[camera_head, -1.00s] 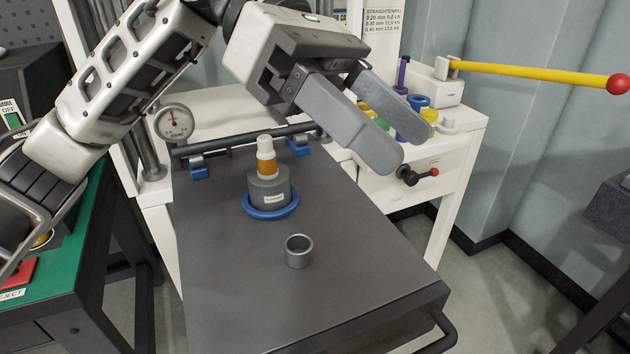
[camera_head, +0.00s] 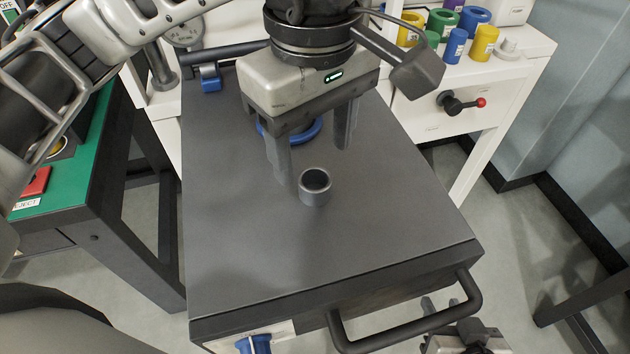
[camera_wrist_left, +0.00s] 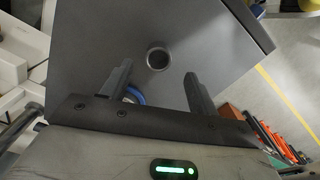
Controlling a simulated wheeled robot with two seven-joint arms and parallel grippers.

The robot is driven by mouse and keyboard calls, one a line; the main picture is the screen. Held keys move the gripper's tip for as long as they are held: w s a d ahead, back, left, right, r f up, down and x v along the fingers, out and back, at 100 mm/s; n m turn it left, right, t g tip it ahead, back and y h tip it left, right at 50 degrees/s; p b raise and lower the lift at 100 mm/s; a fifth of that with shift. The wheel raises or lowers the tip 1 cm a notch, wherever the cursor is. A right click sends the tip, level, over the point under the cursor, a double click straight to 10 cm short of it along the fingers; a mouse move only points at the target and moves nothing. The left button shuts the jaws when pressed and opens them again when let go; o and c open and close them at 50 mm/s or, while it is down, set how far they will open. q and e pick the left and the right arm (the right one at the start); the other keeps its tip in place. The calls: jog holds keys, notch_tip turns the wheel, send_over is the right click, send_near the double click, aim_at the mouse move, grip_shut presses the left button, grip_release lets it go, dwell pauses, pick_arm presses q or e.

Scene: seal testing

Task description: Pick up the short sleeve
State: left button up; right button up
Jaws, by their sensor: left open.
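The short sleeve, a small grey open-topped ring (camera_head: 316,199), stands upright on the dark grey table top (camera_head: 250,270). My left gripper (camera_head: 312,166) points down just behind it, open, with its two fingers apart. The sleeve shows clear of the fingers in the head view. In the left wrist view the sleeve (camera_wrist_left: 148,60) lies just beyond the fingertips, roughly between their lines, with nothing held. My right gripper (camera_head: 465,335) is partly in view at the bottom right, low beside the table handle; its jaw state is unclear.
A blue ring (camera_head: 312,133) lies behind my left gripper, mostly hidden by it. A black handle (camera_head: 405,330) juts from the table's front edge. A white bench (camera_head: 520,62) with coloured sleeves stands at the back right. The table around the sleeve is clear.

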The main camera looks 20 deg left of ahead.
aim_at(315, 176)
pick_arm(q)
jog(key=shift+w+f+p, duration=0.1)
jog(key=shift+f+p, duration=0.25)
jog(key=shift+f, duration=2.45)
jog(key=c, duration=1.1)
